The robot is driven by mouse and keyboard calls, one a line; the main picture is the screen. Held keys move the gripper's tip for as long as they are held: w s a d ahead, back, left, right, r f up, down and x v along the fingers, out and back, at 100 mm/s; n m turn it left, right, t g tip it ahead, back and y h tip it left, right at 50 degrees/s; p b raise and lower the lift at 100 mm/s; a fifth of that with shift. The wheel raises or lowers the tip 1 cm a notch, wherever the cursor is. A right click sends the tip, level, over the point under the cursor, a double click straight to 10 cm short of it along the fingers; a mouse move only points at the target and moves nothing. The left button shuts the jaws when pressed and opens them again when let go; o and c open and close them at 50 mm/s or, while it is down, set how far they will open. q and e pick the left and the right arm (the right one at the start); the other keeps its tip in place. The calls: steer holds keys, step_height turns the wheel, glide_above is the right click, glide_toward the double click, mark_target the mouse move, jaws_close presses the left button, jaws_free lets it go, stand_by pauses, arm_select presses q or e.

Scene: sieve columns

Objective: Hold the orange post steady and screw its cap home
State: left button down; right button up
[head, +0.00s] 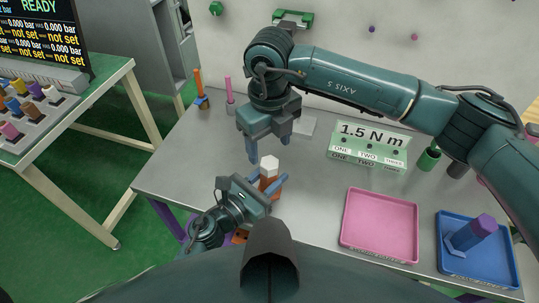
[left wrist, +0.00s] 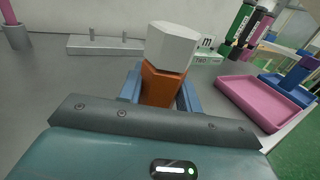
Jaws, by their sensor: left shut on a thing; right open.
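The orange post (head: 271,184) stands upright near the middle of the table, with a white six-sided cap (head: 269,164) on its top. In the left wrist view the white cap (left wrist: 172,46) sits directly on the orange post (left wrist: 161,86); how far it is threaded I cannot tell. My left gripper (head: 267,180) is shut on the post below the cap, a blue finger on each side. My right gripper (head: 268,146) is open and empty, pointing down above and slightly behind the cap, apart from it.
A pink tray (head: 347,240) and a blue tray (head: 448,266) holding a purple-and-blue post (head: 474,232) lie at the right. A green "1.5 N m" sign block (head: 368,148) stands behind them. A pink post (head: 229,92) and a thin orange post (head: 199,84) stand at the back left.

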step_height(320, 180, up, 6)
stand_by(0.4)
arm_select(q)
steer(key=c, duration=0.9)
jaws_free()
arm_select(e)
step_height(320, 180, down, 3)
steer(key=b, duration=0.3)
arm_select(q)
steer(key=v, duration=1.3)
steer(key=shift+s, duration=0.1)
